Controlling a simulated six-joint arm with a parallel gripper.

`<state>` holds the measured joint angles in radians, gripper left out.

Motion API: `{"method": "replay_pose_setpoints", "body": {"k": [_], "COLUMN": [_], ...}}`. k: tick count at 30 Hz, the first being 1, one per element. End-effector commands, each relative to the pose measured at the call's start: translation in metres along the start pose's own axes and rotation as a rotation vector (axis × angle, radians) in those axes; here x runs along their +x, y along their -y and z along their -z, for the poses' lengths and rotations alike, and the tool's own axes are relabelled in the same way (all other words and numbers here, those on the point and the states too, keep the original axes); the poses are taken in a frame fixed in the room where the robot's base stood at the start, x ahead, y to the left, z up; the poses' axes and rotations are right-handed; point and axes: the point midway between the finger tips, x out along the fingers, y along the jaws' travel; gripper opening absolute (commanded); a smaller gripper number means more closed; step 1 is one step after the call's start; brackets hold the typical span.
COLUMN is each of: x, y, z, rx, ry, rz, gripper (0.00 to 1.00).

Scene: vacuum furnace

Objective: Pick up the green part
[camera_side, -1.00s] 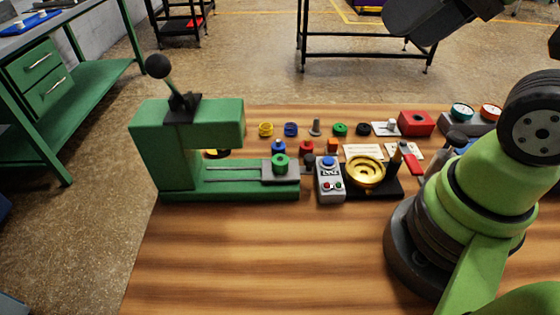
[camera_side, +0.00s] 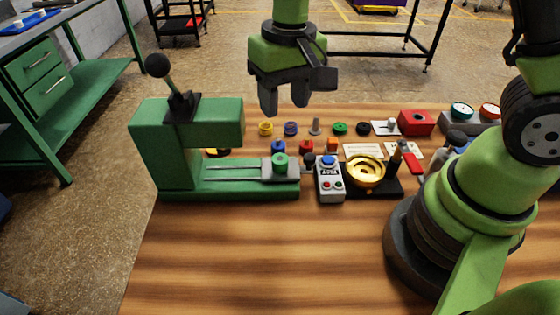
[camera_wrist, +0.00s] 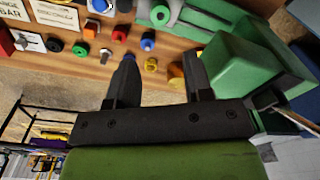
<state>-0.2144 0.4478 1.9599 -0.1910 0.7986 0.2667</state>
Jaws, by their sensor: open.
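Two green parts show. One green ring (camera_side: 340,129) lies in the back row on the table, between a grey bolt and a black ring; it also shows in the wrist view (camera_wrist: 80,48). Another green ring (camera_side: 280,162) sits on the grey slide of the green press, and shows at the top of the wrist view (camera_wrist: 160,14). My gripper (camera_side: 285,104) is open and empty, fingers down, above the back edge of the table. It is left of the back-row green ring in the side view. Its two fingers also show in the wrist view (camera_wrist: 160,70).
The green press (camera_side: 188,145) with its lever stands at the left. The back row also holds a yellow ring (camera_side: 265,129), blue ring (camera_side: 290,129), grey bolt (camera_side: 315,127) and black ring (camera_side: 363,129). A gold bowl (camera_side: 365,171) and button box (camera_side: 330,182) stand nearer. The front table is clear.

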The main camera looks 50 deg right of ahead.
Motion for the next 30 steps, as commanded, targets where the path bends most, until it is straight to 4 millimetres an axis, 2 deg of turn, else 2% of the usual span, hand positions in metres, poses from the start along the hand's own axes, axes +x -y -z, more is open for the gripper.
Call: {"method": "replay_pose_setpoints", "body": {"k": [1,12,19,27,30], "x": [0.01,0.059,0.079,0.117,0.122], "y": [0.002,0.003,0.003,0.001,0.001], "z": [0.001,0.001,0.001,0.001,0.001], "rx": [-0.006,-0.012,-0.01,-0.01,-0.011], "ry": [0.018,0.042,0.04,0.041,0.038], "rz": [-0.014,-0.034,-0.033,-0.033,-0.032], "gripper": [0.47,0.47,0.47,0.47,0.47]}}
